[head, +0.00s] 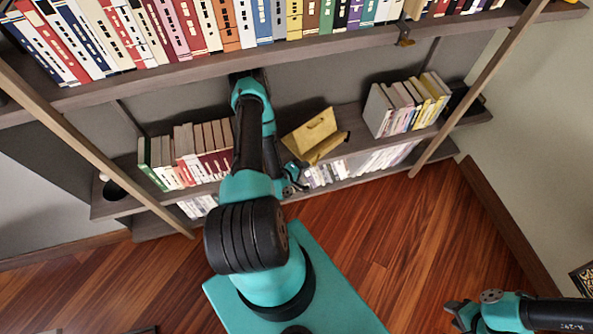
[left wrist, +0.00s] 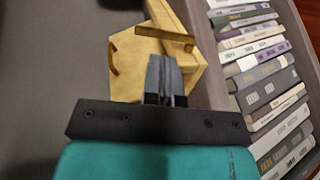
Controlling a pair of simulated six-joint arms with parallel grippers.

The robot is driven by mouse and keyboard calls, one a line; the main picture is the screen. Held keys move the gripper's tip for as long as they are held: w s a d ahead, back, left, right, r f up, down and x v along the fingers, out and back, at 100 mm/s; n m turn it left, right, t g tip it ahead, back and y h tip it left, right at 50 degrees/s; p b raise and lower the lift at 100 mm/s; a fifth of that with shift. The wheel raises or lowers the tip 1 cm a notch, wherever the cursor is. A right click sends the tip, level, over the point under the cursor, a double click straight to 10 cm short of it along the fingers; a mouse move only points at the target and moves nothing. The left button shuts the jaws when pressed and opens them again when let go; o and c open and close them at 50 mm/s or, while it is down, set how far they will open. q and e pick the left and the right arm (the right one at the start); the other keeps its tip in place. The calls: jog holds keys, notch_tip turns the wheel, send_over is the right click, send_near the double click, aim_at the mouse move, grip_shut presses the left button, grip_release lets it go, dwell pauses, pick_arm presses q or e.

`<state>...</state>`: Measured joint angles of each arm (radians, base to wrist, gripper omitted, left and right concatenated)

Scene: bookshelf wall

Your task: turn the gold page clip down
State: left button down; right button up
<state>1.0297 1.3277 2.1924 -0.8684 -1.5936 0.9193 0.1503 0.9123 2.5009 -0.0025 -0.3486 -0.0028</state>
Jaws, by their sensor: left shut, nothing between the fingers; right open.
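A yellow wooden book stand (head: 312,133) rests tilted on the middle shelf, in the gap between two rows of books. The left wrist view shows its flat panel (left wrist: 185,78) and a crossing ledge. A small curved gold strip, which looks like the page clip (left wrist: 113,58), lies against the panel's left edge. I cannot make the clip out in the head view. My left gripper (left wrist: 163,78) is shut and empty; its fingers overlap the panel, to the right of the clip, and contact cannot be told. My right gripper (head: 453,312) is open and empty, low over the floor at right.
Book rows stand left (head: 195,150) and right (head: 405,103) of the stand. More books (head: 355,168) fill the shelf below. The upper shelf (head: 330,45) is full of books. Slanted wooden posts (head: 95,145) frame the unit. The wooden floor (head: 420,220) is clear.

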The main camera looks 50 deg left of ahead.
aim_at(318, 158)
pick_arm(q)
jog(key=shift+x, duration=2.5)
jog(key=shift+w+r, duration=0.1)
jog(key=shift+w, duration=1.6)
jog(key=a+v, duration=0.1)
jog(key=v, duration=1.6)
jog(key=shift+s+d, duration=0.25)
jog(key=shift+d, duration=0.15)
pick_arm(e)
jog(key=shift+c, duration=0.3)
